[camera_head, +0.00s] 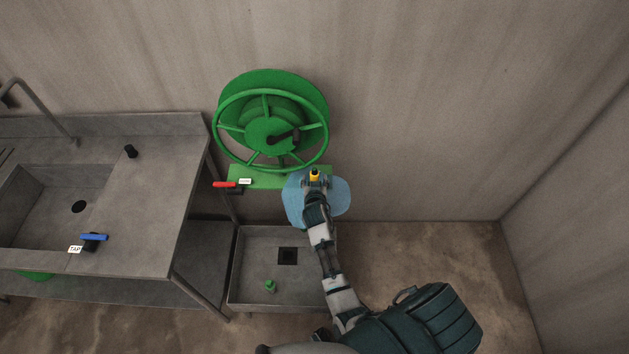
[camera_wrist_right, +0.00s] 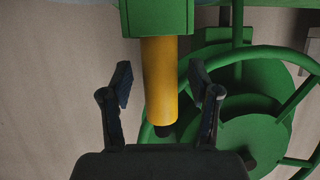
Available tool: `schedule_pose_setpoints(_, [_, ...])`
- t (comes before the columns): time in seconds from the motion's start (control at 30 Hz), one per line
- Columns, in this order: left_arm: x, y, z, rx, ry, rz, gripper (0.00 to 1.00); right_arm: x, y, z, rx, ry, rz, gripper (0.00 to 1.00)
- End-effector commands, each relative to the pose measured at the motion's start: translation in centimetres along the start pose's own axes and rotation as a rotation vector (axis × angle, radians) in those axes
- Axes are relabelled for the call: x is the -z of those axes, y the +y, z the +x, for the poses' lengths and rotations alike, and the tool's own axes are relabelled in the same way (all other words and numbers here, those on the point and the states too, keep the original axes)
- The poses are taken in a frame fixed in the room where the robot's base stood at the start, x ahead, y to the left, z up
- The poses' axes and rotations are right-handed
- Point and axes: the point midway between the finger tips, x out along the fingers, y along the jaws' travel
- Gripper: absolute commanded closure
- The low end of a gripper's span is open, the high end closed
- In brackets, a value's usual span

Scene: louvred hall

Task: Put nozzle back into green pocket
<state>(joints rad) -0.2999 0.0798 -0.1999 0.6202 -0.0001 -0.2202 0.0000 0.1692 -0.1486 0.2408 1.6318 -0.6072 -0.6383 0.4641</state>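The yellow nozzle (camera_wrist_right: 160,85) has one end at the opening of the green pocket (camera_wrist_right: 157,17) in the right wrist view; how deep it sits is hidden. Its dark tip shows at the other end. My right gripper (camera_wrist_right: 160,90) is open, with a finger on each side of the nozzle and a visible gap to both. In the head view the nozzle (camera_head: 314,174) is a small yellow spot at my right gripper (camera_head: 315,182), below the hose reel; the pocket cannot be made out there. My left gripper is not in view.
A green hose reel (camera_head: 235,101) is on the wall, with a red lever (camera_head: 224,184) below left. A pale blue sheet (camera_head: 339,203) lies behind my right gripper. A metal sink bench (camera_head: 150,200) stands left, a floor tray (camera_head: 250,257) below. The right floor is clear.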

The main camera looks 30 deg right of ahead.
Motion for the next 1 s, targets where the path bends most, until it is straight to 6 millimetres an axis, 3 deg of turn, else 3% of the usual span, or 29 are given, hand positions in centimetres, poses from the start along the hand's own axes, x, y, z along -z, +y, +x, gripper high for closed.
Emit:
schedule_pose_setpoints(0.27, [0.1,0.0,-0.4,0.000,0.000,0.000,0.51,0.2,0.0,-0.3,0.000,-0.001,0.000,0.39])
schedule_pose_setpoints(0.8, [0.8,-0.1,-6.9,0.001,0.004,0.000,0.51,4.0,0.0,-5.7,0.000,-0.002,0.000,0.39])
schedule_pose_setpoints(1.0, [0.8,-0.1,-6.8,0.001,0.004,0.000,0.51,3.8,-0.1,-5.8,0.000,-0.001,0.000,0.39])
